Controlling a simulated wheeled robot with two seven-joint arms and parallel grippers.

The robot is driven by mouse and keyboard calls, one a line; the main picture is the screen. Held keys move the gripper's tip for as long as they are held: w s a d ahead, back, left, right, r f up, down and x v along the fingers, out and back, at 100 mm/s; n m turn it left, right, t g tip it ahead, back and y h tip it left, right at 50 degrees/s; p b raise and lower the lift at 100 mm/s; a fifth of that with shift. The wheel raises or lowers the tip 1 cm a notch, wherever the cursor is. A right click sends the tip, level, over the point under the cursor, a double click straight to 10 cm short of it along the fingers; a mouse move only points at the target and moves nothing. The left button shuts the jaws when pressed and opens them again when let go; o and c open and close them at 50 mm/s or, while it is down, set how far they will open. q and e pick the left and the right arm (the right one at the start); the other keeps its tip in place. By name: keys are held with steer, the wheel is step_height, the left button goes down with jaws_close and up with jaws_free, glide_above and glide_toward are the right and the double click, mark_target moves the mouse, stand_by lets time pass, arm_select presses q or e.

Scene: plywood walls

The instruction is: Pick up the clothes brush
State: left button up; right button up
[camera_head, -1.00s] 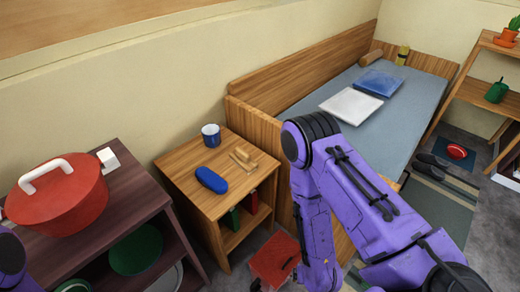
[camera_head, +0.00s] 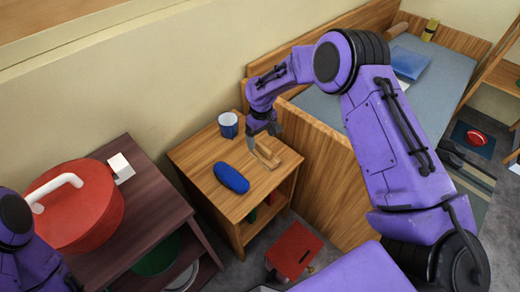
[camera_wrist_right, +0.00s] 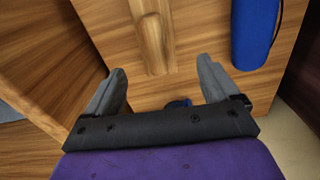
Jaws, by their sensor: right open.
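The clothes brush (camera_head: 267,157), a small wooden brush, lies on the wooden nightstand (camera_head: 207,154), beside a dark blue case. In the right wrist view the brush (camera_wrist_right: 153,40) is partly seen at the top, ahead of the fingers and roughly lined up with the gap between them. My right gripper (camera_head: 263,129) is open and empty above the brush's far end. Its two grey fingers (camera_wrist_right: 160,82) are spread apart in the wrist view. Part of my left arm shows at the lower left; its gripper is out of view.
The blue case (camera_head: 231,178) lies left of the brush, and a blue-and-white mug (camera_head: 228,125) stands behind it. A red pot (camera_head: 85,210) is on the dark shelf at the left. The bed's wooden side (camera_head: 320,160) borders the nightstand on the right.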

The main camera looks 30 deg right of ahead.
mark_target(264, 146)
steer(key=shift+s+d+f, duration=0.3)
steer(key=shift+s+f, duration=0.4)
steer(key=shift+f, duration=0.15)
steer(key=f, duration=0.2)
steer(key=f+p, duration=0.1)
steer(key=f, duration=0.2)
steer(key=shift+w+d+f, duration=0.1)
steer(key=shift+w+f, duration=0.1)
steer(key=shift+f, duration=0.15)
steer(key=shift+s, duration=0.1)
steer(key=c, duration=1.2)
steer(key=shift+r, duration=0.4)
arm_select(q)
steer(key=shift+s+d+f+b, duration=0.15)
steer(key=shift+s+b, duration=0.1)
steer(key=shift+b, duration=0.6)
arm_select(e)
steer(key=s+d+r, duration=0.3)
steer(key=r, duration=0.1)
steer(key=s+d+r, duration=0.3)
steer(key=s+r, duration=0.1)
steer(key=s+d+r, duration=0.3)
steer(key=r, duration=0.1)
steer(key=shift+s+d+r, duration=0.1)
steer(key=shift+s+d, duration=0.05)
steer(key=shift+d, duration=0.1)
